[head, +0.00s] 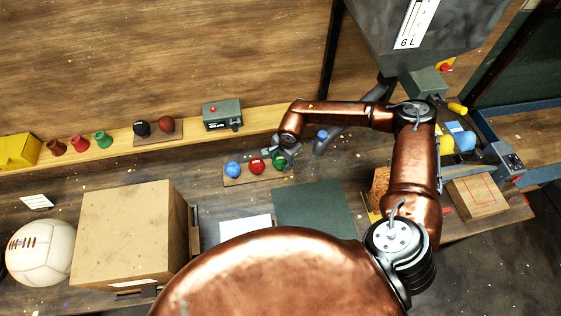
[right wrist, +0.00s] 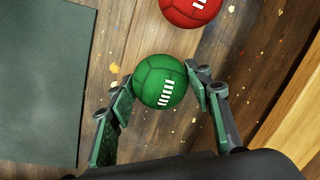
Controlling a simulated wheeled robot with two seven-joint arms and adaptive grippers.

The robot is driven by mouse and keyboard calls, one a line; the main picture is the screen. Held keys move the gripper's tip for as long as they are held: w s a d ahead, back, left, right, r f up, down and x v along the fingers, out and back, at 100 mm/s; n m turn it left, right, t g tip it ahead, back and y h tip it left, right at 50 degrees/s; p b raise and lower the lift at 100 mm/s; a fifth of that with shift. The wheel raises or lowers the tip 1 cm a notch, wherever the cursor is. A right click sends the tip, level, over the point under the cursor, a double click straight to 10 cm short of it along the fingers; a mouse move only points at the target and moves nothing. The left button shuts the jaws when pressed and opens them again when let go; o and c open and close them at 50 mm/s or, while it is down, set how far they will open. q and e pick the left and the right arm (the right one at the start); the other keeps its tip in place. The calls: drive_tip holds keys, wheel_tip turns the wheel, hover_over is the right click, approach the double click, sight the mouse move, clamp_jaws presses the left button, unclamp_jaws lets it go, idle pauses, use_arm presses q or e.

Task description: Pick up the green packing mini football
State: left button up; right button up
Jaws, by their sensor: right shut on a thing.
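The green mini football (head: 279,164) is at the right end of a row with a red ball (head: 256,166) and a blue ball (head: 233,169) on a small wooden board (head: 243,181). My right gripper (head: 287,157) reaches it from the right. In the right wrist view the green ball (right wrist: 160,82), with white lacing, sits between the two fingers of my right gripper (right wrist: 163,90), which is shut on it. The red ball (right wrist: 190,8) is just beyond it, apart from the fingers. Whether the green ball is clear of the board cannot be told. My left gripper is out of view.
A green mat (head: 313,207) and a white sheet (head: 244,231) lie in front of the row. A large cardboard box (head: 125,235) and a white laced ball (head: 40,252) stand at left. A grey device (head: 222,114) and dark and brown balls (head: 166,125) are on the back shelf.

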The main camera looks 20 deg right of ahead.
drive_tip(key=c, duration=0.5)
drive_tip(key=shift+r, duration=0.15)
